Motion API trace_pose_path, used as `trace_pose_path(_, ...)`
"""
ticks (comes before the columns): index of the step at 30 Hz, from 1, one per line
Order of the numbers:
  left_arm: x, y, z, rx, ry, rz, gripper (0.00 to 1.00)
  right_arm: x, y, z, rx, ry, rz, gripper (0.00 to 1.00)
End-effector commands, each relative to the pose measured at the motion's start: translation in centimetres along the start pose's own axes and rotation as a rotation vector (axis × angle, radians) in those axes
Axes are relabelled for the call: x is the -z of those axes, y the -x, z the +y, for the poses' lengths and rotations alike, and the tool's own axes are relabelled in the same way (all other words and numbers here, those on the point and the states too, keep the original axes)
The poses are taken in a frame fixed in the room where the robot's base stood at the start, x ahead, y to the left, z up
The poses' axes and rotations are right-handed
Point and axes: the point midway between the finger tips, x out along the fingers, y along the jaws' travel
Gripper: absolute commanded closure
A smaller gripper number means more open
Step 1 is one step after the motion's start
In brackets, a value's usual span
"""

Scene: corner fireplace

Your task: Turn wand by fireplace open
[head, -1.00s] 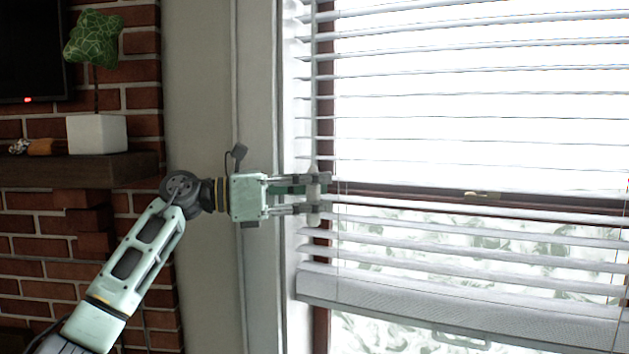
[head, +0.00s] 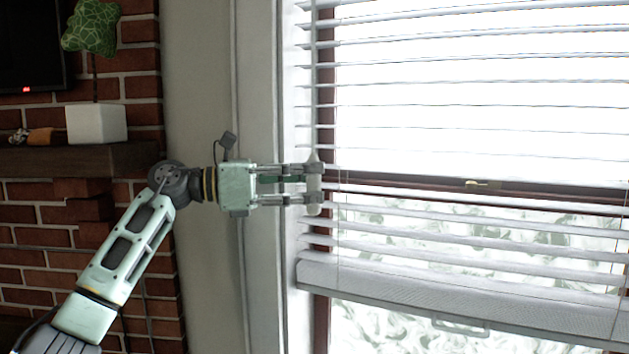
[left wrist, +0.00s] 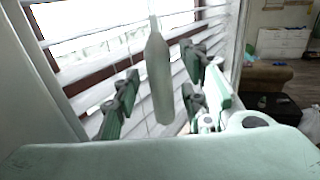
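The wand (head: 314,210) is a pale, bottle-shaped handle hanging upright at the left edge of the window blind (head: 450,293). In the left wrist view the wand (left wrist: 159,75) stands between the fingers, with gaps showing on both sides. My left gripper (head: 312,184) reaches in from the left, with its fingertips at the wand. In the left wrist view my left gripper (left wrist: 158,92) is open around the wand; no firm contact is visible. The blind's slats are tilted with gaps between them. My right gripper is not in view.
A brick fireplace with a dark wooden mantel (head: 75,160) is at the left; a white pot (head: 96,124) with a green ornament (head: 91,27) stands on it. Pale window trim (head: 262,100) lies behind my gripper. The left wrist view shows a brown sofa (left wrist: 266,76).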

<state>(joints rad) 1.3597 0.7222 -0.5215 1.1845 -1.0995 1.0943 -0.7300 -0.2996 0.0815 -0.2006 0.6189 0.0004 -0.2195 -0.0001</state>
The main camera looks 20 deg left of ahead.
Motion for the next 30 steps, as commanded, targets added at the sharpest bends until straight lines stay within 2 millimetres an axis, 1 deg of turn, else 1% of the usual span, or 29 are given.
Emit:
trace_pose_path(1,0.0,1.2,0.1,-0.005,-0.001,0.001,0.61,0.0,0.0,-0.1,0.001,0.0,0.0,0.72)
trace_pose_path(6,0.1,4.9,0.1,-0.004,0.001,0.001,0.61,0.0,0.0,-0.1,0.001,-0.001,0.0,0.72)
trace_pose_path(9,0.1,6.9,0.1,-0.003,0.001,0.002,0.61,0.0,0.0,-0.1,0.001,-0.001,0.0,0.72)
trace_pose_path(13,0.1,8.7,0.1,-0.002,0.0,0.001,0.61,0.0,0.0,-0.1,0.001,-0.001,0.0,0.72)
trace_pose_path(18,0.1,9.8,0.0,-0.001,0.001,0.0,0.61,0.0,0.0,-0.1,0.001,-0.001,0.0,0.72)
trace_pose_path(30,0.1,10.0,0.0,-0.001,0.0,0.0,0.61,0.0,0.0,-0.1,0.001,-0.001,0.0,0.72)
